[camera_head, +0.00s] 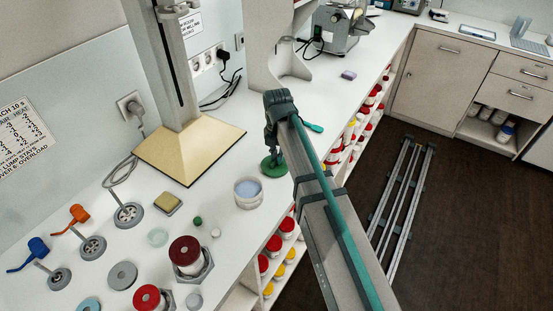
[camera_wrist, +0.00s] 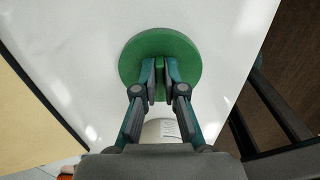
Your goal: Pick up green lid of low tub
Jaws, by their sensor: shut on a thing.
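The green lid (camera_head: 273,168) is a round disc at the white counter's front part in the head view. It also shows in the wrist view (camera_wrist: 160,45), with a raised part between the fingers. My gripper (camera_head: 271,150) is above the lid and shut on its middle; the fingertips show in the wrist view (camera_wrist: 160,78). I cannot tell whether the lid touches the counter or is just above it. The low tub (camera_head: 248,194), white with pale blue contents, stands open just left of the lid. A part of it shows below the fingers in the wrist view (camera_wrist: 158,130).
A beige square base (camera_head: 190,150) with a tall column stands behind the tub. Red-lidded jars (camera_head: 186,252), a sponge (camera_head: 167,203) and small tools stand at the left. A green-handled tool (camera_head: 312,127) lies beyond my gripper. Shelves of jars (camera_head: 285,228) line the counter's front.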

